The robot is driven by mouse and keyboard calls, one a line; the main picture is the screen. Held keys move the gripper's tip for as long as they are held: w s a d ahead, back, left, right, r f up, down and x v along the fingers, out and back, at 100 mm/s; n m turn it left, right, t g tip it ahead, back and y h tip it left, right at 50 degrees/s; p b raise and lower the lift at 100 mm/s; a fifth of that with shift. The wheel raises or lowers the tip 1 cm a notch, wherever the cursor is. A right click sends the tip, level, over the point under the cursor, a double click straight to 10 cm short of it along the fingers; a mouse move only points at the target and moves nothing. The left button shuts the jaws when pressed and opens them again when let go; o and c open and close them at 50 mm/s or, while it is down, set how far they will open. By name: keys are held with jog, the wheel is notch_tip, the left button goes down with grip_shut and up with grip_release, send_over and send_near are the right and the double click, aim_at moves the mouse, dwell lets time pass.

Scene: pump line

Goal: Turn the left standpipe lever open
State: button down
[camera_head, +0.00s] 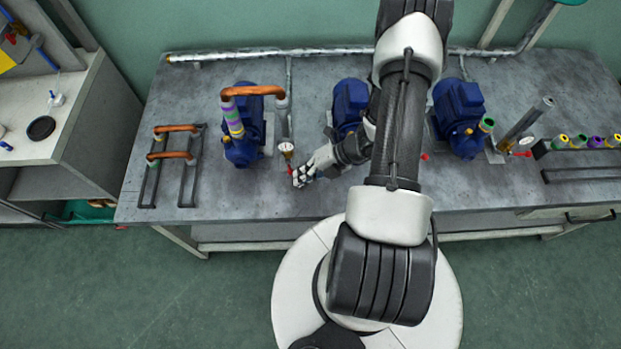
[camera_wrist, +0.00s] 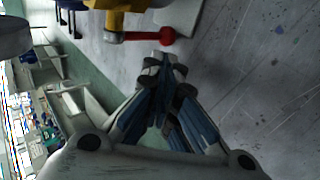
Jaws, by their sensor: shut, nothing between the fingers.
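The left standpipe (camera_head: 283,118) rises behind a white-faced gauge (camera_head: 286,147) at the left pump. Its red lever (camera_head: 290,170) is small and partly hidden by my gripper (camera_head: 298,179) in the head view. In the wrist view the red lever (camera_wrist: 143,37) sticks out sideways from a brass valve body (camera_wrist: 113,20) and ends in a round knob. My gripper (camera_wrist: 164,68) is shut and empty, with its fingertips close to the knob end. I cannot tell whether they touch it.
Blue pumps (camera_head: 350,105) stand along the grey bench (camera_head: 240,198). A black rack (camera_head: 150,185) with copper pipes is at the left. Another standpipe (camera_head: 526,122) with a gauge and a rack of coloured fittings (camera_head: 578,143) are at the right. The bench front is mostly clear.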

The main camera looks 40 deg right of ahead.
jog(key=shift+w+f, duration=0.15)
jog(key=shift+w, duration=0.15)
jog(key=shift+w+a+f, duration=0.2)
jog(key=shift+w+f, duration=0.15)
jog(key=shift+w, duration=0.05)
jog(key=shift+r, duration=0.1)
jog(key=shift+w+d+r+p, duration=0.1)
jog(key=shift+w+r+p, duration=0.05)
jog(key=shift+r+p, duration=0.65)
jog(key=s+r, duration=0.1)
jog(key=s+p, duration=0.1)
jog(key=s, duration=0.1)
jog(key=s+d+r+p, duration=0.1)
jog(key=shift+s+r, duration=0.15)
jog(key=shift+r, duration=0.2)
jog(key=p+v, duration=0.2)
jog(key=v, duration=0.6)
jog(key=shift+s+d+f, duration=0.2)
jog(key=shift+s+d, duration=0.05)
jog(key=shift+s, duration=0.05)
